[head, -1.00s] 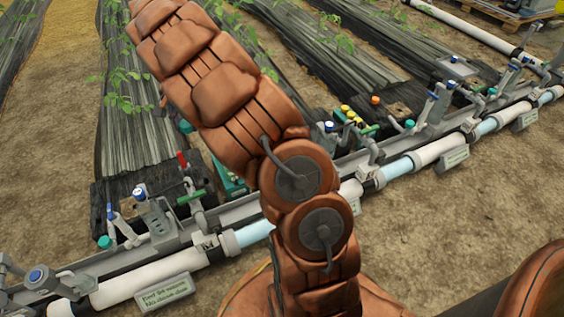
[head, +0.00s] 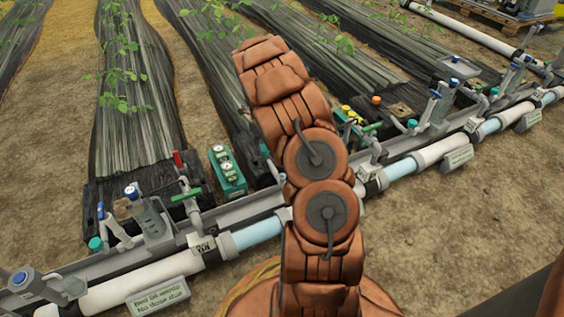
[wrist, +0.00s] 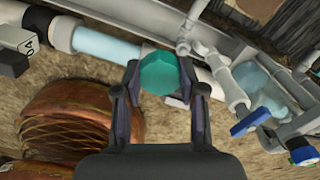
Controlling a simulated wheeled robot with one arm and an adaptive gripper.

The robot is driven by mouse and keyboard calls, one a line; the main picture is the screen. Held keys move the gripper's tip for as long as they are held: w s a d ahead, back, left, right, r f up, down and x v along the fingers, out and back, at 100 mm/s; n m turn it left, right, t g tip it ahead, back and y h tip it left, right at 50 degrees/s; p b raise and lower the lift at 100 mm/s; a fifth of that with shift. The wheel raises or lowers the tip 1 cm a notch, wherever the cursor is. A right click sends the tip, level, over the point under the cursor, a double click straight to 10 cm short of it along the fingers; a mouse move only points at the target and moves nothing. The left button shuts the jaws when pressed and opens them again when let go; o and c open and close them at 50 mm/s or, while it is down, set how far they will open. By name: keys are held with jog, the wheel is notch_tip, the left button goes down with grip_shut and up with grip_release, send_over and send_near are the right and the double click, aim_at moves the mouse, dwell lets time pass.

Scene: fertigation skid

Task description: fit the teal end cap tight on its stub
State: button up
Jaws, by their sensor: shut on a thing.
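The teal end cap (wrist: 160,73) is between the two fingers of my gripper (wrist: 162,80) in the wrist view. The gripper is shut on it, with a finger on each side. The cap appears above the white pipe and grey rail; its exact height is unclear. In the head view my arm hides both the gripper and the held cap. Another teal cap (head: 95,243) shows at the lower left there, and one more (head: 412,123) to the right. I cannot tell which stub belongs to the held cap.
A long white pipe (head: 165,268) with clear blue sections runs diagonally along the grey rail. A blue-handled valve (wrist: 249,122) stands right of my gripper in the wrist view. A teal box of bottles (head: 227,172) sits behind the rail. Bare soil lies in front, with small signs (head: 158,298).

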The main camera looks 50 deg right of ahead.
jog(key=s+d+f+m, duration=0.1)
jog(key=f+m, duration=0.1)
jog(key=s+d+f+m, duration=0.2)
jog(key=m, duration=0.1)
jog(key=s+d+f+m+b, duration=0.1)
jog(key=d+f+m, duration=0.1)
jog(key=f, duration=0.1)
jog(key=shift+s, duration=0.3)
jog(key=n, duration=1)
jog(key=shift+f, duration=0.2)
jog(key=n, duration=0.4)
jog(key=shift+n, duration=0.4)
jog(key=n+p, duration=0.1)
jog(key=n, duration=0.3)
jog(key=shift+n, duration=0.4)
jog(key=shift+f, duration=1.75)
jog(key=shift+a+f+b, duration=0.1)
jog(key=shift+f+b, duration=0.35)
jog(key=shift+f, duration=0.7)
